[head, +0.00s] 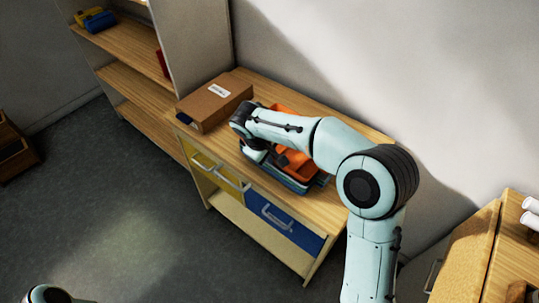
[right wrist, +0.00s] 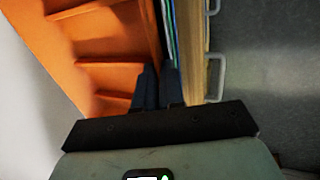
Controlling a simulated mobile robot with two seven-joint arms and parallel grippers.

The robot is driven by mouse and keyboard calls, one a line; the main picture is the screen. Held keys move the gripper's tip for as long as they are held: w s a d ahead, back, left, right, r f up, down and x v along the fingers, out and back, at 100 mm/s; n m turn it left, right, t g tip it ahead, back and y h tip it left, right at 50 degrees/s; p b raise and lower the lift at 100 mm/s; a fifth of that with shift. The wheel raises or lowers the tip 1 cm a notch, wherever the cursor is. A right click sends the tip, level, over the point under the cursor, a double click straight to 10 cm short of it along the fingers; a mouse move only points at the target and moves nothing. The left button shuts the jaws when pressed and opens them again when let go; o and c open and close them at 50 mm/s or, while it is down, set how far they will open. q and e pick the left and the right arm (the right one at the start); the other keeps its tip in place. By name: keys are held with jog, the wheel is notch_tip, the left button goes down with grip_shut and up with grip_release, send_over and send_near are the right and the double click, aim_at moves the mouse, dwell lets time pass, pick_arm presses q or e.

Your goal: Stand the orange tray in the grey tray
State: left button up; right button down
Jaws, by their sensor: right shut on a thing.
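The orange tray (head: 300,169) has inner dividers and shows on both sides of my right arm in the head view. My right gripper (head: 281,160) is shut on the tray's wall. In the right wrist view, the fingers (right wrist: 158,88) stand at the right edge of the orange tray (right wrist: 100,50). The blue-grey tray (head: 290,184) lies on the wooden cabinet top, just below the orange tray. My arm hides much of both, and I cannot tell whether the orange tray rests in the grey one. My left gripper is out of view.
A cardboard box (head: 213,103) lies left of the trays on the cabinet top (head: 345,127). A yellow drawer (head: 215,172) and a blue drawer (head: 285,226) with handles are below. A shelf unit (head: 125,45) stands at left. A wall rises behind. The cabinet top's right end is clear.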

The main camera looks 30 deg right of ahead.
jog(key=shift+f+b, duration=0.3)
jog(key=shift+f, duration=0.25)
jog(key=c, duration=1.2)
grip_release()
jog(key=shift+s+f, duration=0.1)
jog(key=shift+f, duration=0.05)
jog(key=shift+c, duration=0.2)
